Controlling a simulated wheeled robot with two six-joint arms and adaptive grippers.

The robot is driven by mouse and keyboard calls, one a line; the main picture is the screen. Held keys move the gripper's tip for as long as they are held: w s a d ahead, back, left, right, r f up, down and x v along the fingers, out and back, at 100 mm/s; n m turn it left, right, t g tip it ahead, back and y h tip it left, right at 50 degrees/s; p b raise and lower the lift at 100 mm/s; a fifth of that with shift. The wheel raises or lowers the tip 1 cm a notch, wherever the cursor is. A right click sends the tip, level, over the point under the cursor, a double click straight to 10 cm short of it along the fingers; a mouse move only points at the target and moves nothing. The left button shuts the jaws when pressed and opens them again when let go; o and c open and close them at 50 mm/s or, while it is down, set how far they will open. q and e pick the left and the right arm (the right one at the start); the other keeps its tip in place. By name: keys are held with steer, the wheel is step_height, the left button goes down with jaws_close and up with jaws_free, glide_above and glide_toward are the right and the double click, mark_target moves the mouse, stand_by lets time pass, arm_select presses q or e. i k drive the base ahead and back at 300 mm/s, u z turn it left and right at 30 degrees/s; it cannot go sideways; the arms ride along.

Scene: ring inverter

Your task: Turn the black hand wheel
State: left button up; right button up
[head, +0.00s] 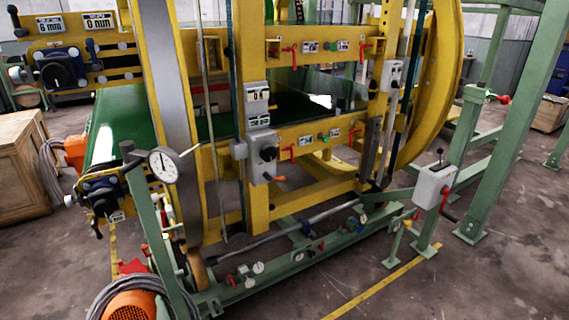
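Several black round parts show on the yellow ring machine, and I cannot tell for sure which is the task's hand wheel. A black hand wheel (62,70) sits at the upper left, below plates reading "6 mm" and "0 mm". A smaller black knob (267,153) is on a grey box at the machine's middle. Neither of my grippers shows in the head view, so nothing is seen touching these parts.
The yellow ring frame (433,100) fills the middle. A dial gauge (164,164) on a green post stands at front left, above an orange motor (132,305). A grey lever box (435,187) stands at right. A wooden crate (20,170) is at left. Front-right floor is open.

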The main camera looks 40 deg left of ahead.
mark_target(268, 153)
steer(key=z, duration=0.3)
steer(key=i, duration=1.9)
steer(key=u, duration=0.8)
